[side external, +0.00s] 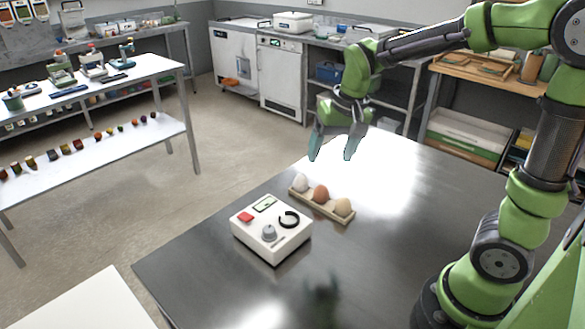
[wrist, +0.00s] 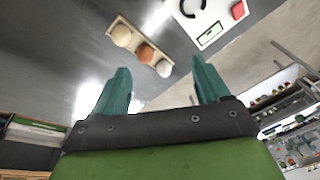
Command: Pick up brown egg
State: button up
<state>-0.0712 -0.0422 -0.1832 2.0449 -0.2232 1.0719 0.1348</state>
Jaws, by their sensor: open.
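The brown egg (side external: 320,193) sits upright in the middle of a small wooden egg holder (side external: 337,213) on the dark metal table. A white egg (side external: 301,183) is on its left and a beige egg (side external: 343,207) on its right. In the wrist view, the brown egg (wrist: 146,53) shows beyond the fingertips, between the beige egg (wrist: 121,35) and the white egg (wrist: 164,68). My gripper (side external: 332,157) is open and empty, above the table and beyond the eggs in the side view. Its two teal fingers (wrist: 160,70) are spread wide and apart from the eggs.
A white box (side external: 270,232) with a red button, a dial and a knob stands beside the egg holder. The table (side external: 400,205) is otherwise clear around the holder. A white surface (side external: 90,302) is at the lower left. Shelves and benches stand farther back.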

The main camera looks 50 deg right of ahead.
jog(key=w+d+f+m+g+h, duration=0.1)
jog(key=w+d+f, duration=0.1)
jog(key=w+d, duration=0.15)
jog(key=m, duration=0.1)
send_over(322, 187)
jog(key=shift+h, duration=0.3)
jog(key=f, duration=0.9)
jog(key=shift+s, duration=0.3)
jog(key=shift+w+d+f, duration=0.1)
jog(key=shift+w+f, duration=0.1)
jog(key=shift+f, duration=1.35)
jog(key=shift+w+f, duration=0.15)
jog(key=shift+f, duration=1.4)
jog(key=c, duration=0.9)
